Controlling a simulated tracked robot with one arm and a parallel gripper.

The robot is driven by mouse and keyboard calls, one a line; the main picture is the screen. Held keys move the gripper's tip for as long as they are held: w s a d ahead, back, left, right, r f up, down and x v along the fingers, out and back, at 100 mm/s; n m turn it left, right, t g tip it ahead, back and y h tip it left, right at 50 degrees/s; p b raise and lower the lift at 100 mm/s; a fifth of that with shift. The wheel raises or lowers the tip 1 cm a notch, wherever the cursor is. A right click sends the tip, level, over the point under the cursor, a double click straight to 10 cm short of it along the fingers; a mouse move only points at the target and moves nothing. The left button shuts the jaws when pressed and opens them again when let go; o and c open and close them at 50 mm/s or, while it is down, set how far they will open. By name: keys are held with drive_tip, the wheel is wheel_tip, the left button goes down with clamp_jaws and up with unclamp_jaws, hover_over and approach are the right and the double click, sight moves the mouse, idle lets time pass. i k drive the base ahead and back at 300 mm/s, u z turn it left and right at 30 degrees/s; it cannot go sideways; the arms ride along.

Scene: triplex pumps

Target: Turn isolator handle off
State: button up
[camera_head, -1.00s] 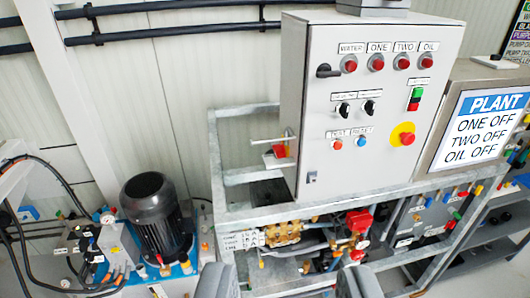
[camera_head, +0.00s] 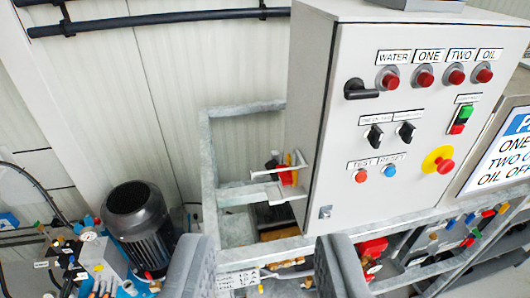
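A grey control cabinet (camera_head: 340,190) fills the right half of the view. A black handle (camera_head: 361,90) lies level on the upper left of its door, its lever pointing right. A small red and yellow part (camera_head: 288,174) sits beside the cabinet's left side, partly behind a metal bracket; its shape is too small to make out. No label shows which one is the isolator handle. My gripper (camera_head: 265,245) is at the bottom of the view, its two grey fingers wide apart and empty. It appears below both parts, touching neither.
A galvanized frame (camera_head: 208,165) surrounds the cabinet's base. A black motor (camera_head: 140,222) stands at the lower left. The door carries red lamps, black switches and a red stop button (camera_head: 445,166). A blue and white sign (camera_head: 508,155) is at the right. Pipes (camera_head: 150,22) run along the wall.

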sight(286, 177)
drive_tip(key=i, duration=0.4)
drive_tip(key=u, duration=0.45)
drive_tip(key=k, duration=1.3)
drive_tip(key=u, duration=0.75)
drive_tip(key=i, duration=2.1)
drive_tip(key=z, duration=0.9)
